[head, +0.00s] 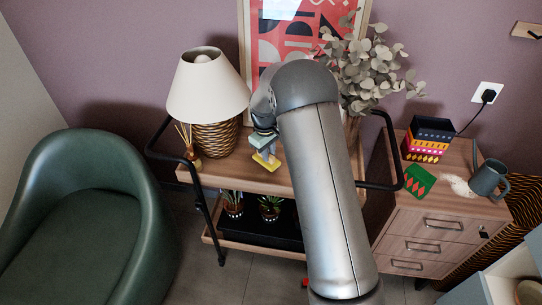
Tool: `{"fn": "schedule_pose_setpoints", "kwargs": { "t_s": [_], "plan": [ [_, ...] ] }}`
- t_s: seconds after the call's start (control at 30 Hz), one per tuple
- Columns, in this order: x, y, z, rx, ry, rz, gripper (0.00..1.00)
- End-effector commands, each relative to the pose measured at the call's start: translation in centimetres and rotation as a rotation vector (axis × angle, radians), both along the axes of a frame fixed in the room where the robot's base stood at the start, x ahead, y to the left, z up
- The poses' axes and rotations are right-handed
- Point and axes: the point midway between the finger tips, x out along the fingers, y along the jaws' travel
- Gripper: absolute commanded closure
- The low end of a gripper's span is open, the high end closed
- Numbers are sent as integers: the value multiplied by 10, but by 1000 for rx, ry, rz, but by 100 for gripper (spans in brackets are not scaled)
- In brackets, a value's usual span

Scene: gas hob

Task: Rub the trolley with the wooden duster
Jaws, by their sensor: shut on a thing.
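The trolley (228,178) has a wooden top, a black tubular frame and a lower shelf. It stands against the wall in the head view, and my arm hides much of its right half. My gripper (263,140) points down over the middle of the top, small and partly hidden by my own wrist. It is shut on what I take to be the wooden duster (266,162), a small block with a yellow lower part. The duster is at or just above the wooden top; I cannot tell if they touch.
A lamp (207,90) with a woven base and a reed diffuser (188,143) stand left of the duster. Leafy branches (372,75) are at the right and a framed picture (262,45) is behind. A green armchair (95,215) is left; a drawer cabinet (425,220) is right.

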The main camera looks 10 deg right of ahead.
Motion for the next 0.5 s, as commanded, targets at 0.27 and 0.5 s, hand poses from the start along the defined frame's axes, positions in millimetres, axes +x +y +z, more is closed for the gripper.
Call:
{"fn": "schedule_pose_setpoints", "kwargs": {
  "t_s": [0.27, 0.5],
  "plan": [
    [-1, 0, 27, 1, 3, 1, 100],
    [-1, 1, 49, 0, 2, 2, 100]
  ]
}}
